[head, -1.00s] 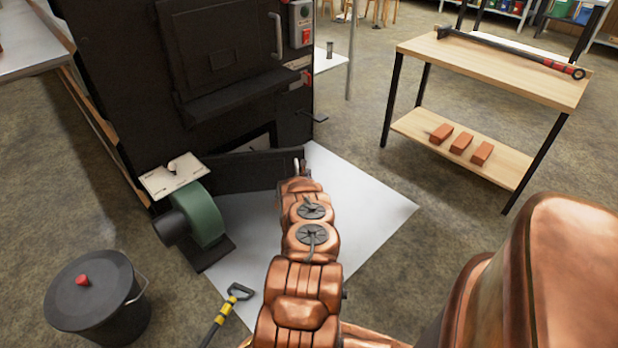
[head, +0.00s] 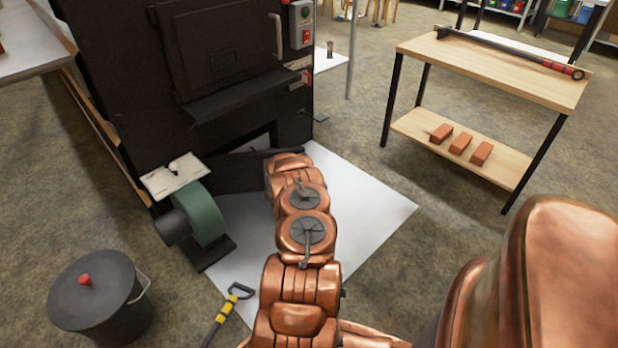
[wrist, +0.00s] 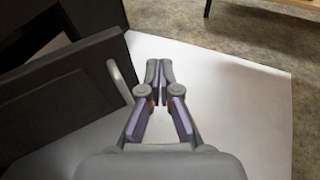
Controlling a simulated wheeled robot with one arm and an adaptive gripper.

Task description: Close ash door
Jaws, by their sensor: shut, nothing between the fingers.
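The ash door (head: 232,174) is a dark panel low on the front of the black firebox. It stands open, swung outward, with the dark ash opening (head: 262,138) showing behind it. In the wrist view the door (wrist: 65,88) fills the left side, with its grey bar handle (wrist: 121,84) at its right edge. My gripper (wrist: 159,70) is shut and empty, just right of the handle, over the white floor sheet. I cannot tell whether it touches the handle or door. In the head view my arm hides the gripper and the handle.
A green blower (head: 205,213) stands left of the door. A yellow-and-black handled tool (head: 222,312) and a lidded black bucket (head: 98,300) are nearer. The white floor sheet (head: 372,205) is clear on the right, before a wooden workbench (head: 490,75).

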